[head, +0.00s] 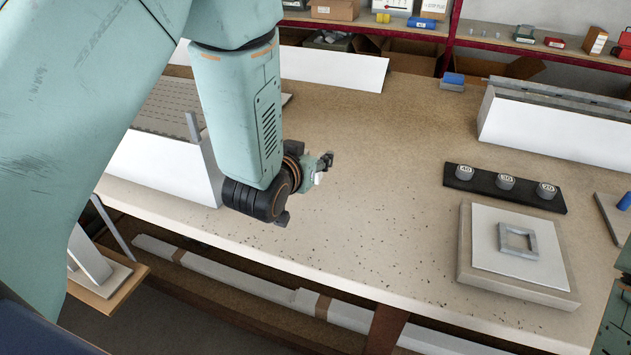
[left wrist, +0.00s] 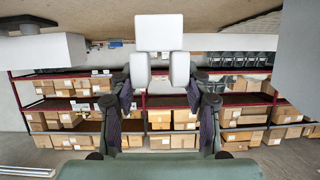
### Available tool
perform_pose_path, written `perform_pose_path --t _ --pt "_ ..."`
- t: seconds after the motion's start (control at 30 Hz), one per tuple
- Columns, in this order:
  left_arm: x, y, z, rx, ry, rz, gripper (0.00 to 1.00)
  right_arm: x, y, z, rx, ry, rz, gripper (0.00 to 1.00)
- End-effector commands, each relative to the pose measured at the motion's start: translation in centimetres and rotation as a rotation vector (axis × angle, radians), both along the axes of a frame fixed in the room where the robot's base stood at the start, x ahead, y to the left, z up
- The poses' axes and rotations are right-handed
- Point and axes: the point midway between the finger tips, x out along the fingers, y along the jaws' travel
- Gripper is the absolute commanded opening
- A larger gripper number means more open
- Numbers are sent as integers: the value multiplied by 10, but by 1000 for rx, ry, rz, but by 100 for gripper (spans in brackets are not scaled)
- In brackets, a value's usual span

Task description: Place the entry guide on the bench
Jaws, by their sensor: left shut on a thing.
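The entry guide (left wrist: 158,32) is a small white piece with a square block and two rounded legs. In the left wrist view it sits between the fingers of my left gripper (left wrist: 160,85), which is shut on it. In the head view my left gripper (head: 322,168) is over the middle of the bench (head: 380,180), and only a small white bit of the guide (head: 318,178) shows. The height above the bench is hard to tell.
A black strip (head: 507,190) with several numbered knobs and a white board (head: 510,250) with a grey square frame (head: 518,241) lie on the right. White profiles (head: 555,125) stand at the back right. The bench between is clear. Shelves with boxes (left wrist: 160,115) stand beyond.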

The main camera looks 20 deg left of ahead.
Motion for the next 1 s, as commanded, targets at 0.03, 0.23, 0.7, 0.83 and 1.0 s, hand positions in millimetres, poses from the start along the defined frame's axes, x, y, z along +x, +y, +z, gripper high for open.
perform_pose_path --t 0.03,0.23,0.7,0.83,1.0 --pt "0 0 -9 -2 2 1 26 0 0 -2 0 0 0 40" --pt "0 0 -27 -1 2 0 26 1 0 -5 0 -1 0 40" --pt "4 0 -52 0 -2 0 26 1 0 -9 0 -1 0 40" --pt "4 0 -54 0 -1 0 50 1 0 -10 0 -1 0 40" --pt "4 0 -53 0 -1 0 65 1 0 -9 0 -2 0 40"
